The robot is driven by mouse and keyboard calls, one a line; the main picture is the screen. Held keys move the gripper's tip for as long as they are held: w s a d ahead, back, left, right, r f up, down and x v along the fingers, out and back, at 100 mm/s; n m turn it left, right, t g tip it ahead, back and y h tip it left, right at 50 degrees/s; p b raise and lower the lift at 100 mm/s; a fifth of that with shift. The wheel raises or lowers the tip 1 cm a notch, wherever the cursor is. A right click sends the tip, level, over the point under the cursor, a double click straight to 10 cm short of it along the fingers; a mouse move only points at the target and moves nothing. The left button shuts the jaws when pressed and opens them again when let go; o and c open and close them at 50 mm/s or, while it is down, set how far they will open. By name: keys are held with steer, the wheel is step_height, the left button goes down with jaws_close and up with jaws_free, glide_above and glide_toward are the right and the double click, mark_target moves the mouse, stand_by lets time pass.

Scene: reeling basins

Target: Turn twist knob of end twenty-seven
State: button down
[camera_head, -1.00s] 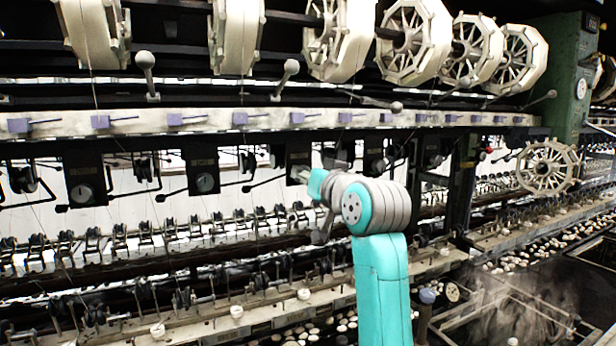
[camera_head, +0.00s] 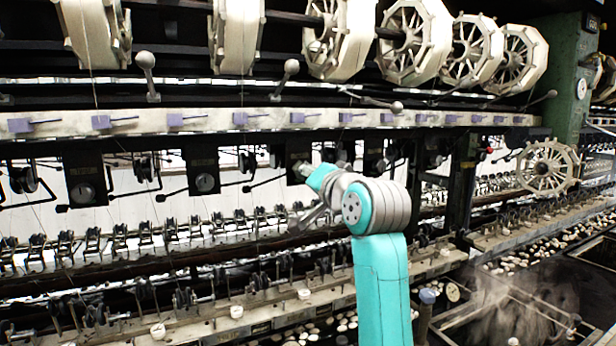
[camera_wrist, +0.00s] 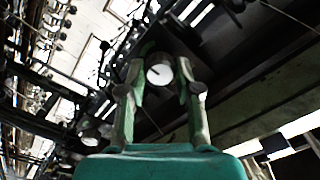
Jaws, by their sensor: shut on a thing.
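A twist knob with a round pale face (camera_wrist: 160,75) sits on a dark box in the wrist view. My gripper (camera_wrist: 162,68) has one finger on each side of it and is shut on it. In the head view my gripper (camera_head: 308,172) reaches up to a black box (camera_head: 298,152) below the pale rail and hides the knob there. The end's number cannot be read, so I cannot tell from a label that this is end twenty-seven.
Similar dark boxes with round dials stand to the left, such as one dial (camera_head: 205,183). A pale rail (camera_head: 270,121) with purple pieces runs above. Large white reels (camera_head: 413,42) are higher up. Rows of small guides and a steaming basin (camera_head: 520,305) lie below.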

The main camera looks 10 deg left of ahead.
steer(key=shift+f, duration=0.15)
steer(key=c, duration=0.8)
jaws_free()
steer(key=shift+d, duration=0.1)
steer(key=v, duration=1.2)
